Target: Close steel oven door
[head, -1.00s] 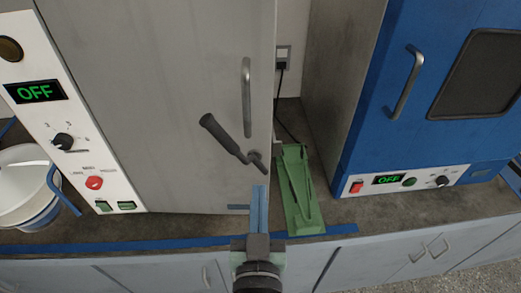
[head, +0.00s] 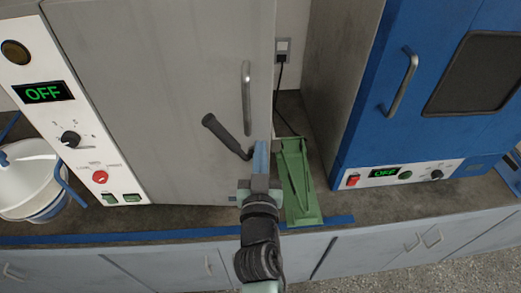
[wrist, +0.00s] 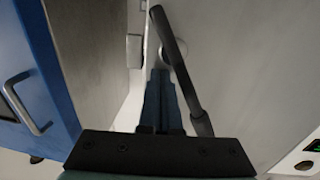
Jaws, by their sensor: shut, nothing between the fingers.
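The steel oven door (head: 150,90) is a large grey panel at left in the head view. It looks flush or nearly so; I cannot tell whether a small gap is left. It has a vertical bar handle (head: 246,98) and a dark latch lever (head: 226,137) slanting down to the right near its right edge. My gripper (head: 261,148) is shut and empty at the lever's lower end, hiding the pivot. In the wrist view the blue fingers (wrist: 160,95) lie just left of the lever (wrist: 182,72); contact is unclear.
A blue oven (head: 420,80) stands at right. A green stand (head: 297,185) is on the counter just right of my gripper. A white bucket (head: 30,180) is at far left. The steel oven's control panel (head: 70,120) shows OFF.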

